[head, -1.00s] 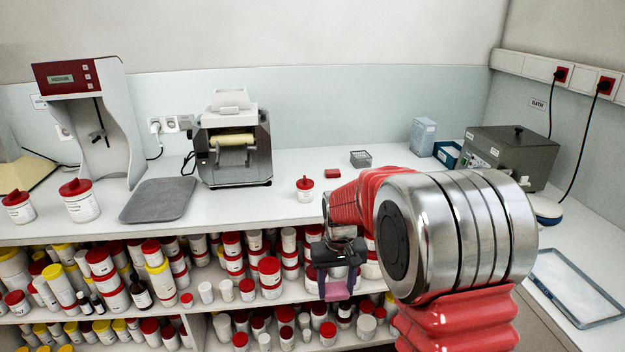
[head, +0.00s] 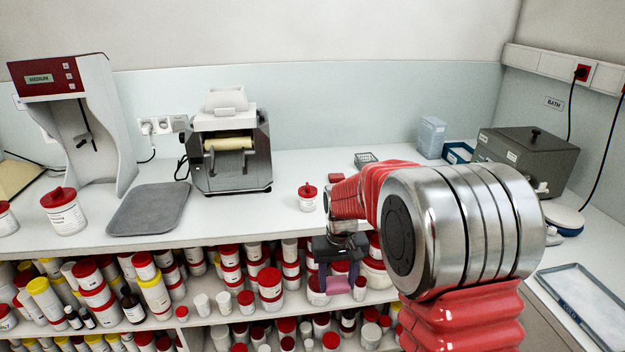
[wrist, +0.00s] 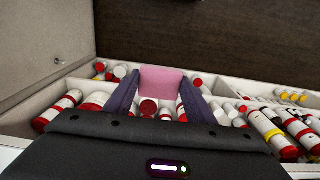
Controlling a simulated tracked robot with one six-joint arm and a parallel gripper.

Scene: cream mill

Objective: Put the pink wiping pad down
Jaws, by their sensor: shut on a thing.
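The pink wiping pad (wrist: 162,82) is held between the two purple fingers of my gripper (wrist: 160,95), at their tips. In the head view the pad (head: 338,285) hangs below my gripper (head: 338,270), in front of the jar shelves and below the level of the counter top. My gripper is shut on the pad. Part of the pad is hidden by the fingers. In the head view my arm covers the counter to the right of the gripper.
The counter (head: 250,222) has free room in front of the roller mill (head: 230,150). A grey mat (head: 150,208) lies to its left. A red-lidded jar (head: 307,198) stands near the gripper. A metal tray (head: 590,305) lies at right. Shelves below hold several jars.

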